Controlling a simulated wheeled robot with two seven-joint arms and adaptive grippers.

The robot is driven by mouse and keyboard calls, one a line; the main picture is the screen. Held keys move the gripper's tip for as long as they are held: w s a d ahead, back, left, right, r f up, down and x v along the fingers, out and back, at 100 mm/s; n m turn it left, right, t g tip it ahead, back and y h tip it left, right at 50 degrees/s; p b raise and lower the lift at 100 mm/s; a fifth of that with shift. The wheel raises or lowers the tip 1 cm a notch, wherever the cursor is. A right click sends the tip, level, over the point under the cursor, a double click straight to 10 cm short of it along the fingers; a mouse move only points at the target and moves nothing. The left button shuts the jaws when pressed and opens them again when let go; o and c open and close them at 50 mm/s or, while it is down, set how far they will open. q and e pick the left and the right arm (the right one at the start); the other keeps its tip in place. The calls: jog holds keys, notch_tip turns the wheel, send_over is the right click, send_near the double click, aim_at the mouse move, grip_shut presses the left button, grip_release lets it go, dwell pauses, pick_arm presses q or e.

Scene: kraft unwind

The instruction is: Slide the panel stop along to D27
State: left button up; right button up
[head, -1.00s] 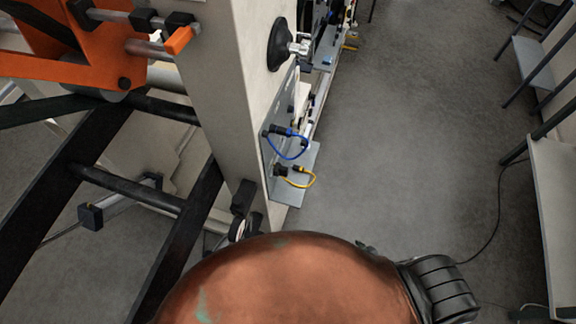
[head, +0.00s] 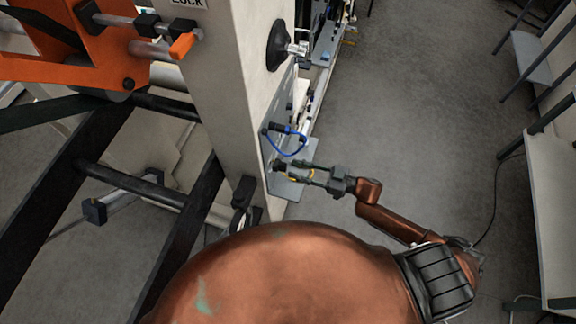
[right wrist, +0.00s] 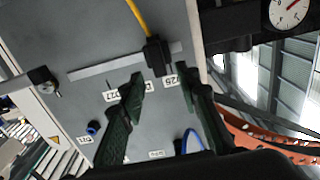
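A black block with a yellow cable (right wrist: 158,57) sits on a pale straight rail (right wrist: 95,68) on the grey panel in the right wrist view; I take it for the panel stop. A label that seems to read D27 (right wrist: 111,96) lies left of it, and one ending in 25 (right wrist: 171,80) is close below it. My right gripper (right wrist: 160,74) is open, with one fingertip on each side of the block; contact is not clear. In the head view my right gripper (head: 306,173) is at the panel's lower part and partly hides the yellow cable. My left gripper is not in view.
A blue cable loop (head: 291,150) hangs just above my right gripper. A blue-ringed socket (right wrist: 92,127) is on the panel. A light post (head: 232,100) stands left of the panel. The grey floor (head: 405,110) to the right is open, up to a bench (head: 550,210).

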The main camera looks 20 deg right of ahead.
aim_at(280, 166)
jog(key=x, duration=0.4)
jog(key=shift+w+a, duration=0.1)
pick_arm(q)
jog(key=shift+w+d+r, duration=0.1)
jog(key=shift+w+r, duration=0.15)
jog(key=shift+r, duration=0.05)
pick_arm(e)
grip_shut()
dwell(0.4)
